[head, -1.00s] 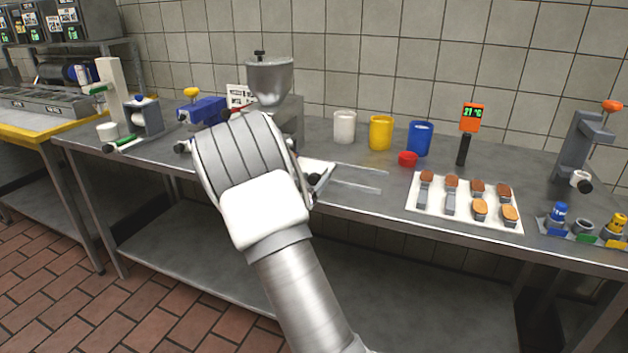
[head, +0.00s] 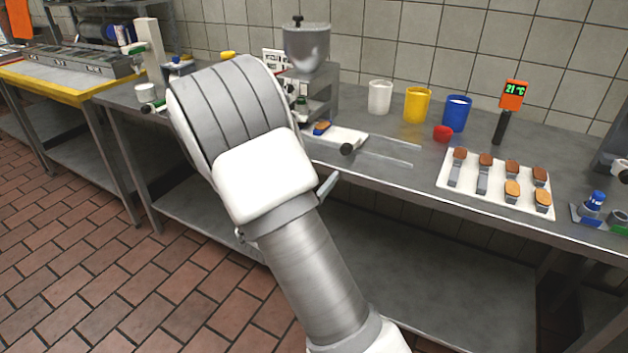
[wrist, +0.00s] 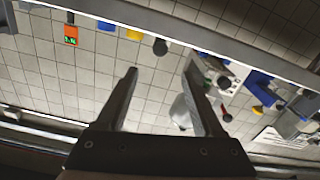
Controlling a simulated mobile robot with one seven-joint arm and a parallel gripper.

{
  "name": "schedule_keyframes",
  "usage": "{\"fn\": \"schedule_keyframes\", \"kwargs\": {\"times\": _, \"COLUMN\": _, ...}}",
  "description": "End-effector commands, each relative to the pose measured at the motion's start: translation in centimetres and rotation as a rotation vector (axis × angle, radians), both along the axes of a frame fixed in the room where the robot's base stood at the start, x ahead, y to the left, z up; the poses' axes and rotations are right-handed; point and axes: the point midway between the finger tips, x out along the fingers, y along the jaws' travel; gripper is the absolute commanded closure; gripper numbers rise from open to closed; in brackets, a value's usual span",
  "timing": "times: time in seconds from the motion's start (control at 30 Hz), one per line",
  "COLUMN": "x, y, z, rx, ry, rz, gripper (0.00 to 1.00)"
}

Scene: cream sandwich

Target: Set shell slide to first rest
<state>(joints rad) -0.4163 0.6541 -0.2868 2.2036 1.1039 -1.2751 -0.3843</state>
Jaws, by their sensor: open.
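The shell slide is a white plate (head: 352,136) with a black knob (head: 347,148), at the foot of the hopper machine (head: 307,48). Clear rails (head: 385,155) run right from it. A small brown and blue piece (head: 322,127) sits at the plate's left end. My gripper (wrist: 162,68) is open with nothing between its fingers in the wrist view. In the head view my arm hides the gripper.
The floor before the bench is clear.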

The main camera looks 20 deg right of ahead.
Motion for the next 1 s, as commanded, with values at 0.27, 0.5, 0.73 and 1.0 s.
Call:
{"fn": "schedule_keyframes", "kwargs": {"times": 0.27, "x": -1.9, "y": 2.2, "z": 0.1, "rx": 0.001, "ry": -0.001, "rz": 0.0, "gripper": 0.31}}
{"fn": "schedule_keyframes", "kwargs": {"times": 0.5, "x": -2.0, "y": 2.3, "z": 0.0, "rx": 0.001, "ry": -0.001, "rz": -0.001, "gripper": 0.31}}
{"fn": "schedule_keyframes", "kwargs": {"times": 0.73, "x": -2.0, "y": 2.3, "z": 0.0, "rx": 0.001, "ry": -0.001, "rz": -0.001, "gripper": 0.31}}
{"fn": "schedule_keyframes", "kwargs": {"times": 1.0, "x": -0.5, "y": 3.3, "z": 0.9, "rx": 0.185, "ry": 0.016, "rz": 0.1, "gripper": 0.31}}
